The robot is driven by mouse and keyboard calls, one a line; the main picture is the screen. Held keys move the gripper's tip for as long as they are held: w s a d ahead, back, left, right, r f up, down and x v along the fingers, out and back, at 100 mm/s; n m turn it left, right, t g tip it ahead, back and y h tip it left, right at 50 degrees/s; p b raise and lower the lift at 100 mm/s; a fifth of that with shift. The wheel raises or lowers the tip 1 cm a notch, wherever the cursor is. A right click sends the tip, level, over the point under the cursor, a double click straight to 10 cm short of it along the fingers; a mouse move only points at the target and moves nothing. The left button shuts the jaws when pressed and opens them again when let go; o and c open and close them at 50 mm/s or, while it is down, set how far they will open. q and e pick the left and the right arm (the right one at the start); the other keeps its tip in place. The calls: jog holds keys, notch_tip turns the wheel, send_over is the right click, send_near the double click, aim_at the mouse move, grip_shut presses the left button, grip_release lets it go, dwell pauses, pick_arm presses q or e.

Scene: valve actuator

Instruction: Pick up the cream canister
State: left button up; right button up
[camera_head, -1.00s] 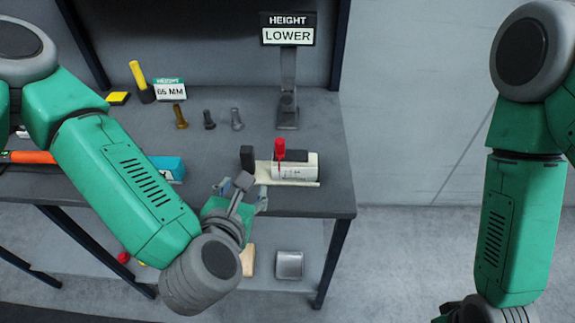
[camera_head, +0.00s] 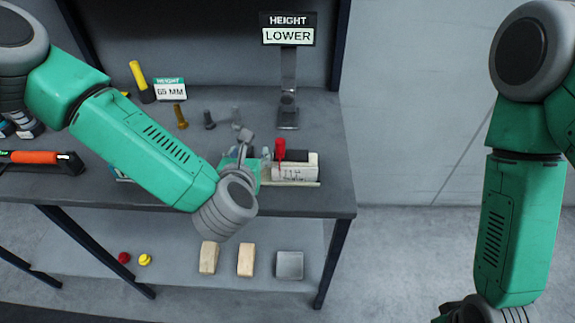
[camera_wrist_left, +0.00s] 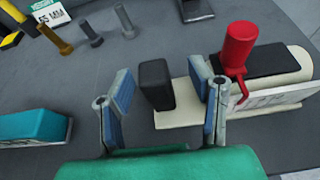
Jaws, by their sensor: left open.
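The cream canister (camera_head: 296,171) lies on its side near the table's right front, on a thin cream base. It has a black top part and a red upright handle (camera_head: 280,149). In the left wrist view the canister (camera_wrist_left: 278,92) is at the right, with a black block (camera_wrist_left: 156,84) at its left end. My left gripper (camera_wrist_left: 160,92) is open and empty. Its fingers appear on either side of the black block, and the right finger overlaps the cream base; contact cannot be told. My right gripper (camera_head: 465,312) is cut off at the bottom edge, away from the table.
Several bolts (camera_head: 209,120) stand behind the canister, with a metal stand (camera_head: 288,105) under a "HEIGHT LOWER" sign. A teal box (camera_wrist_left: 35,127) lies left of my gripper. A lower shelf holds wooden blocks (camera_head: 245,260). The table's right end is clear.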

pick_arm(q)
jog(key=shift+w+a+f, duration=0.15)
jog(key=shift+w+f, duration=0.1)
jog(key=shift+w, duration=0.2)
jog(key=shift+w+a, duration=0.1)
jog(key=shift+a, duration=0.15)
grip_shut()
jog(key=shift+d, duration=0.2)
jog(key=shift+r, duration=0.1)
notch_tip(320, 180, up, 8)
jog(key=shift+a+r, duration=0.1)
jog(key=shift+r, duration=0.1)
jog(key=shift+w+f, duration=0.1)
jog(key=shift+f, duration=3.9)
